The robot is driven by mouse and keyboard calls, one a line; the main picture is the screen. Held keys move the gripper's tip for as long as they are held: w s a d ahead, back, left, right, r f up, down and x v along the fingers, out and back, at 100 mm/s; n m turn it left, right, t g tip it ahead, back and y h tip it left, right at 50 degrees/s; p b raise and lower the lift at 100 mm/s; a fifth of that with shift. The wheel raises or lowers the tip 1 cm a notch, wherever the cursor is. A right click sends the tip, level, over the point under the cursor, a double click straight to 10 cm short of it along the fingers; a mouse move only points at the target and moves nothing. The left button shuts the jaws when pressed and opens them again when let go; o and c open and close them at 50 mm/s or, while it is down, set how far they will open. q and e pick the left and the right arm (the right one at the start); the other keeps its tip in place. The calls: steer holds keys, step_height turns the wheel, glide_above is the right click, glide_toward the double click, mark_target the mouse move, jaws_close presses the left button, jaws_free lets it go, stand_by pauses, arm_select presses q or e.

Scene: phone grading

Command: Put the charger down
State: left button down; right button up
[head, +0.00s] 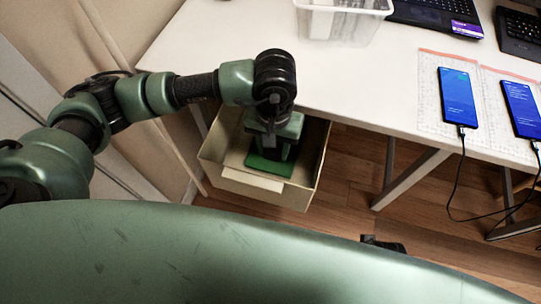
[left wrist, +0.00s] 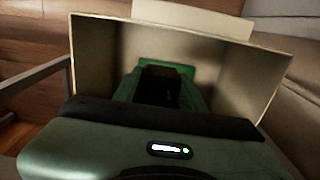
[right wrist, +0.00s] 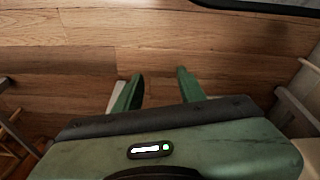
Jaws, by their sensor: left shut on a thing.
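My left gripper (head: 276,143) reaches down inside an open cream box (head: 308,180) below the table's front edge. In the left wrist view its green fingers (left wrist: 160,92) are shut on a dark block, the charger (left wrist: 158,84), between them. The charger is hard to make out and its lower end is hidden; I cannot tell whether it touches the box floor. A green slab (head: 264,164) shows under the fingers in the box. My right gripper (right wrist: 157,88) is empty, its two fingers apart, over the wooden floor.
Two phones (head: 457,97) (head: 521,108) with cables plugged in lie on marked mats on the white table (head: 345,88). A clear bin (head: 345,20) and a laptop (head: 435,14) stand behind. The box walls surround my left gripper. Cables hang over the table edge at right.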

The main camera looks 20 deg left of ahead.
arm_select(q)
steer(key=f, duration=0.6)
steer(key=f+b, duration=0.1)
steer(key=f, duration=0.5)
steer(key=shift+s+d+f, duration=0.1)
steer(key=shift+s+f, duration=0.1)
step_height(320, 180, down, 5)
steer(key=shift+r+b, duration=0.15)
steer(key=shift+b, duration=0.5)
arm_select(e)
steer(key=w+v, duration=0.2)
steer(key=v, duration=0.6)
steer(key=shift+r+t, duration=0.3)
steer(key=shift+r, duration=0.05)
steer(key=shift+w+d, duration=0.1)
arm_select(q)
steer(key=shift+f, duration=0.25)
arm_select(e)
steer(key=shift+r, duration=0.35)
steer(key=shift+r, duration=0.1)
